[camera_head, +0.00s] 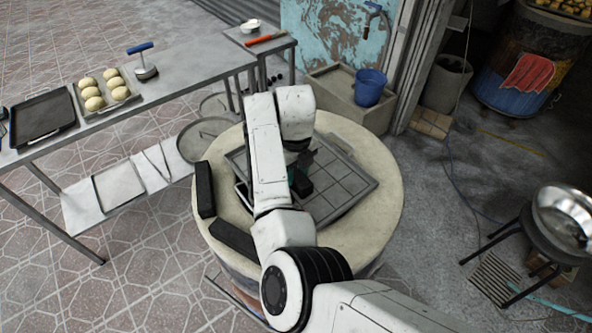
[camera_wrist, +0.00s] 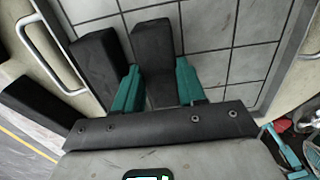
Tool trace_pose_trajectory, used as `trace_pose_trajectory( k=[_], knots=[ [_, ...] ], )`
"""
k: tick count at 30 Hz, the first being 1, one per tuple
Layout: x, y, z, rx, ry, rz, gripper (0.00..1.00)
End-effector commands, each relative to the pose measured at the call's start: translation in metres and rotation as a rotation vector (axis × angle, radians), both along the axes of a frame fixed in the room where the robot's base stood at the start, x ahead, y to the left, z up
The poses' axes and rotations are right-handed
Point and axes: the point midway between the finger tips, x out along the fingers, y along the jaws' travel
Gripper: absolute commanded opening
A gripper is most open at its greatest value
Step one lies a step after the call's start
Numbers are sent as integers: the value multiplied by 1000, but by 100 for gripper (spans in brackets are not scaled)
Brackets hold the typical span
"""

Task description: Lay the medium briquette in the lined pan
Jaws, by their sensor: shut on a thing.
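The lined pan (camera_head: 345,188) is a grey metal tray with a pale tiled floor, lying on the round barrel top. It also fills much of the wrist view (camera_wrist: 225,45). My gripper (camera_wrist: 158,88), with teal fingers, is shut on a dark briquette (camera_wrist: 152,38), apparently the medium one. In the head view my gripper (camera_head: 300,180) is over the pan, partly hidden by my arm. I cannot tell whether the held briquette touches the pan floor. Another dark briquette (camera_wrist: 98,65) lies beside it, to the left, along the pan's side.
Two dark briquettes, one left (camera_head: 205,190) and one in front (camera_head: 232,241), lie on the barrel's rim (camera_head: 385,205) outside the pan. A metal handle (camera_wrist: 45,58) stands at the pan's left side. The table (camera_head: 195,75) with dough balls stands left, apart from the barrel.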

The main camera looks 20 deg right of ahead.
Motion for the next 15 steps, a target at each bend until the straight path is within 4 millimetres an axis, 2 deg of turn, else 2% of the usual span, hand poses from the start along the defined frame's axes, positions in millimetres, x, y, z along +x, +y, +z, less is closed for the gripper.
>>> trace_pose_trajectory(
  k=[1,8,15],
  knots=[
    [0,0,-1,0,0,0,42],
    [0,0,-1,0,0,0,64],
    [0,0,0,0,0,0,66]
  ],
)
